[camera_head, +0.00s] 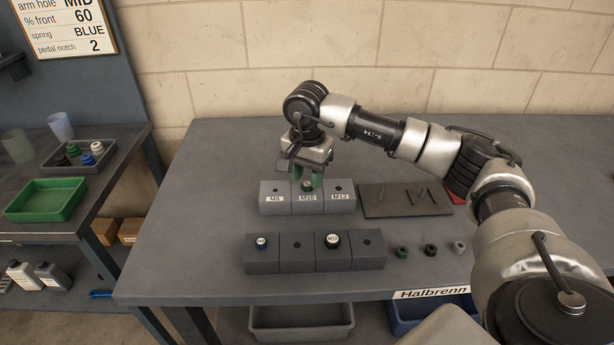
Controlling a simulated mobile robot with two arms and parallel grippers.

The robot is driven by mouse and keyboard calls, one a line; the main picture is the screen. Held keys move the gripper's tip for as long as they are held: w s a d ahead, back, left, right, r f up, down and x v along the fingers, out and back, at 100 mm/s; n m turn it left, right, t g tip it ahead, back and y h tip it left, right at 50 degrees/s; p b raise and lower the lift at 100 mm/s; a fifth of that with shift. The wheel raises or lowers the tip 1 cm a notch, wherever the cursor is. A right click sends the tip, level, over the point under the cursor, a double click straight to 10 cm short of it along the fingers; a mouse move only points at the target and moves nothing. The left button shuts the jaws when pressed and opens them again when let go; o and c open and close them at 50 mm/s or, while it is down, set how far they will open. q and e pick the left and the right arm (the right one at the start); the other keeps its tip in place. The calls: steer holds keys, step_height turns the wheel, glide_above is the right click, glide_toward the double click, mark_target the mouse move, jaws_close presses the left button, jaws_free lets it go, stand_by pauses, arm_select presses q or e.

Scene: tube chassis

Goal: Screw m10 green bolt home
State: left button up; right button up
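The M10 block (308,206) is the middle of the back row, between the M8 block (274,204) and the M12 block (340,203). A small bolt head (307,186) shows at the top of the M10 block; its colour is hard to make out. My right gripper (307,182) points down over it, with a green finger on either side of the head. Whether the fingers press on the head is too small to tell. The bolt's shank is hidden. My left gripper is not in view.
A dark plate (385,207) lies right of the back row. The table's left side is clear.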

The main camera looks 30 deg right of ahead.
stand_by(0.3)
steer(key=shift+f+b, duration=0.7)
steer(key=shift+f, duration=0.25)
steer(key=shift+c, duration=0.5)
jaws_close()
steer(key=m, duration=0.5)
steer(key=shift+p, duration=0.4)
